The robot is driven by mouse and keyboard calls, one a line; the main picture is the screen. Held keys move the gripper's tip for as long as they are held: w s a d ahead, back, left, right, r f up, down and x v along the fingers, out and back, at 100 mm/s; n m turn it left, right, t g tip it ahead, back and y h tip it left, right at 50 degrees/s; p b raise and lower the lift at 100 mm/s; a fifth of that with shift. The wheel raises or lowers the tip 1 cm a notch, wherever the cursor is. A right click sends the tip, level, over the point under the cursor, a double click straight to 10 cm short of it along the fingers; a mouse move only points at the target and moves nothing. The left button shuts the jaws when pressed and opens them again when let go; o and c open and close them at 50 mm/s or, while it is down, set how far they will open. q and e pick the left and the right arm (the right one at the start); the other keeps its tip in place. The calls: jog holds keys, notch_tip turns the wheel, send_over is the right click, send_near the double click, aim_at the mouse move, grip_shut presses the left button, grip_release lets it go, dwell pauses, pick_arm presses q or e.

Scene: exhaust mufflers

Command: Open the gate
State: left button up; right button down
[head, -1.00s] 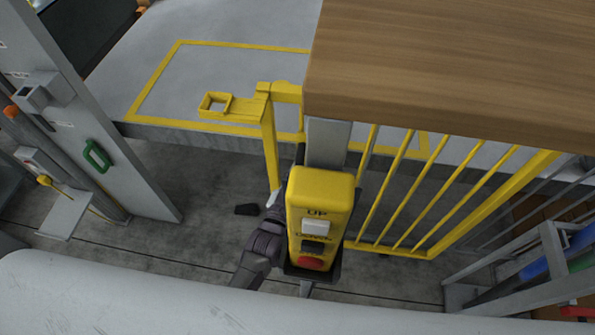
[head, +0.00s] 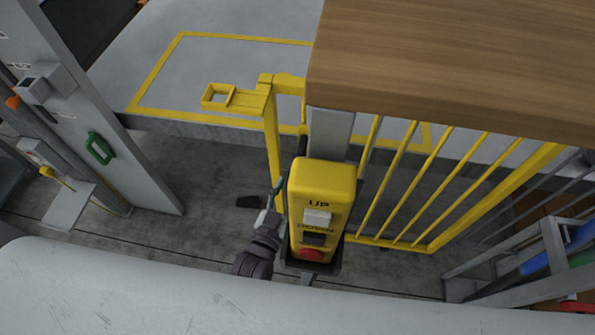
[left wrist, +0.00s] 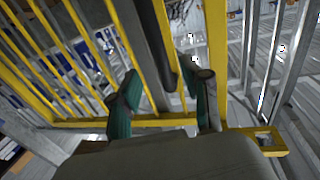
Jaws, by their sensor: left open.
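The yellow barred gate (head: 430,190) stands below and behind a wooden top, with a square yellow loop (head: 216,97) on an arm at its left end. It looks closed. My left gripper (head: 274,195) is low beside the gate's left upright, partly hidden by the yellow control box. In the left wrist view, the gate (left wrist: 60,70) fills the left side. The teal-padded fingers of my left gripper (left wrist: 160,95) are spread apart, with a yellow upright and a dark post seen between them. I cannot tell whether they touch. My right gripper is not in view.
A yellow control box (head: 322,205) with UP and DOWN buttons stands close to the right of my left gripper. The wooden top (head: 450,65) overhangs the gate. A grey column with a green handle (head: 99,148) stands left. The floor between is mostly clear.

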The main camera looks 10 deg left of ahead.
pick_arm(q)
jog(key=shift+v, duration=2.25)
jog(key=s+a+f+g, duration=0.1)
jog(key=s+f+g, duration=0.2)
jog(key=f, duration=0.5)
jog(key=s+a+f+g+y, duration=0.1)
jog(key=s+a+f+g, duration=0.15)
jog(key=f, duration=0.55)
jog(key=s+f+g, duration=0.2)
jog(key=s+f, duration=0.1)
jog(key=f, duration=0.5)
jog(key=s+a+f+g+y, duration=0.1)
jog(key=s+a+f+g, duration=0.3)
jog(key=s, duration=0.7)
jog(key=s+a+f+g+y, duration=0.2)
jog(key=s+a+f+g, duration=0.3)
jog(key=s+f, duration=0.6)
jog(key=a+f, duration=0.1)
jog(key=a, duration=0.1)
jog(key=shift+s+a, duration=0.35)
jog(key=shift+s, duration=0.05)
